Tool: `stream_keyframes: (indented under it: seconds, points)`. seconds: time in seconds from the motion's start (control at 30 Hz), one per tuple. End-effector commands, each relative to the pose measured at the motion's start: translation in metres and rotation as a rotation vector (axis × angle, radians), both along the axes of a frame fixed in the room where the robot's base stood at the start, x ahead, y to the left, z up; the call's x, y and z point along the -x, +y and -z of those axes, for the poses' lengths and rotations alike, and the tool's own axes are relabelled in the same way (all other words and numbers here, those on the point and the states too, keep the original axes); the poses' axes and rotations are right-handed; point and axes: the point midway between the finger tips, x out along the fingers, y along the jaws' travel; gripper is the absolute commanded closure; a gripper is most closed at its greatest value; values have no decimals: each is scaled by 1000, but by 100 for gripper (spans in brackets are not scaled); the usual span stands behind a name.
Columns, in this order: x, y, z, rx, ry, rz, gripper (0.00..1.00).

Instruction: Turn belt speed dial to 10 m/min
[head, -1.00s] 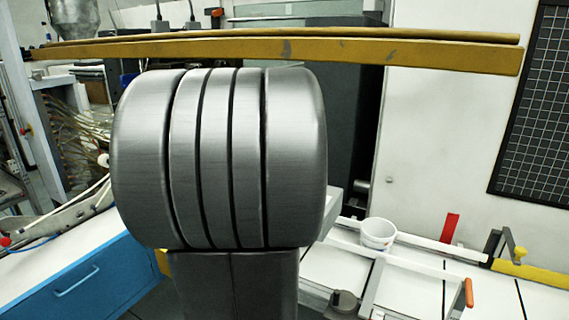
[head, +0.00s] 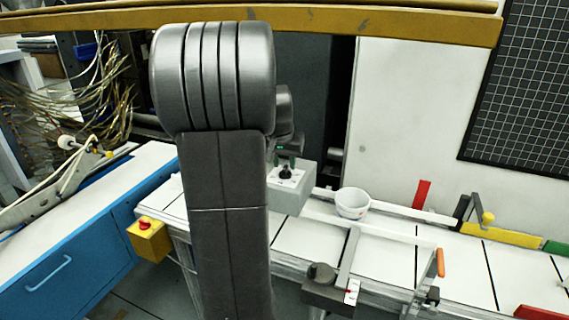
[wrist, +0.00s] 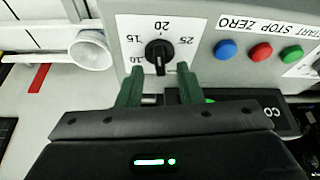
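The belt speed dial (wrist: 158,52) is a black knob on a light panel in the wrist view, with 10, 15, 20 and 25 printed around it. Its raised grip stands roughly upright, towards the 20; the exact pointer reading is too small to tell. My gripper (wrist: 160,67) is open, its two green fingers apart at the lower left and lower right of the knob, with nothing held. I cannot tell whether either finger touches it. In the head view the dial (head: 286,172) sits on a grey control box (head: 291,197), just below my partly hidden gripper.
Blue, red and green buttons (wrist: 260,52) lie right of the dial. A white cup (head: 353,203) stands on the conveyor (head: 390,245) beside the box. A yellow rail (head: 300,17) crosses above; a yellow emergency-stop box (head: 149,240) is at the left.

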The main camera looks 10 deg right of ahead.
Motion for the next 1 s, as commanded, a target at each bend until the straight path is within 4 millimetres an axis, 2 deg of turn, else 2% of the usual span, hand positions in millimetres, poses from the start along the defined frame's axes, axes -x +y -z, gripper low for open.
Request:
stream_keyframes:
  seconds: [0.2,0.47,0.5,0.67,1.0]
  points:
    - [-6,-3,16,0,1,0,67]
    - [-6,-3,17,0,0,0,67]
    - [-6,-3,17,0,0,0,69]
    - [-6,-3,17,0,0,0,100]
    - [-6,-3,17,-1,-1,-23,100]
